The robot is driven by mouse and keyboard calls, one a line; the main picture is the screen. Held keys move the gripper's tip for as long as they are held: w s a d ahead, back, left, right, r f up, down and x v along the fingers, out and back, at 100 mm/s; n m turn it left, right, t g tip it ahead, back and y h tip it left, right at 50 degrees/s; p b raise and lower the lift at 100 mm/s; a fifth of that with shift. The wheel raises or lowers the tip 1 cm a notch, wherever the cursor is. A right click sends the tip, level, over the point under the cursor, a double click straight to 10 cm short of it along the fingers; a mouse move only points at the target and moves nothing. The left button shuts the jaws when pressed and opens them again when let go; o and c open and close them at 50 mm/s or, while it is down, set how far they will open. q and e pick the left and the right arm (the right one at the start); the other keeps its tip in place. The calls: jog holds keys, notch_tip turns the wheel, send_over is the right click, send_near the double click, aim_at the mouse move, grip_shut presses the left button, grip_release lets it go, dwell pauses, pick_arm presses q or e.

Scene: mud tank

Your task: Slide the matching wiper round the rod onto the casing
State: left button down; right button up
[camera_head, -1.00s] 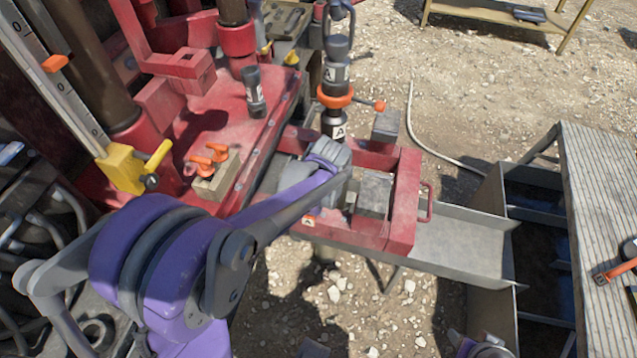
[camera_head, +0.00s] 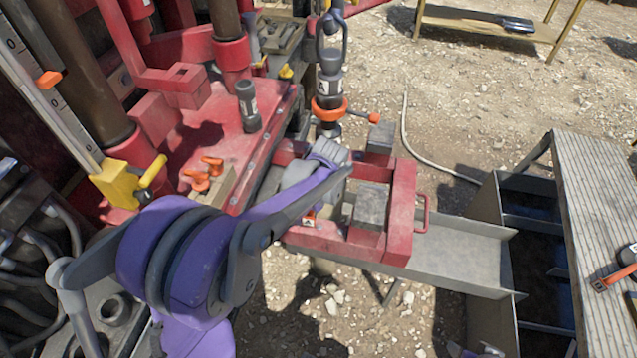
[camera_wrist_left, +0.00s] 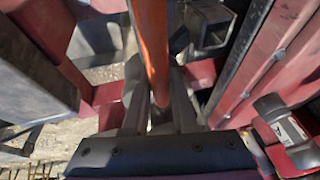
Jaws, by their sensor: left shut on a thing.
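A rod with dark joints (camera_head: 329,62) marked A hangs over the red frame at the top middle. An orange wiper ring (camera_head: 328,113) is round it, with an orange knob (camera_head: 374,118) sticking out to the right. What lies below the ring is largely hidden, so I cannot tell whether it touches the casing. My left gripper's tips are hidden in the head view behind my purple and grey arm, close below the ring. In the left wrist view, my left gripper (camera_wrist_left: 160,105) is shut on a long orange bar (camera_wrist_left: 152,45), apparently the wiper's handle. My right gripper does not show.
A red frame (camera_head: 402,205) with grey blocks surrounds the work spot. A labelled dark cylinder (camera_head: 248,107) stands on the red deck, near orange clips (camera_head: 202,178). A yellow gauge piece (camera_head: 120,183) is at left. Another orange item (camera_head: 612,275) lies on the right bench (camera_head: 595,200).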

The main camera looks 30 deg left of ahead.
pick_arm(q)
jog(key=shift+f+b, duration=0.35)
jog(key=shift+f, duration=0.1)
dwell(0.5)
jog(key=c, duration=0.6)
grip_release()
jog(key=shift+r, duration=0.15)
jog(key=p+v, duration=0.1)
jog(key=v, duration=0.9)
jog(key=shift+s+d+r, duration=0.1)
jog(key=shift+s+r, duration=0.1)
jog(key=shift+r, duration=0.05)
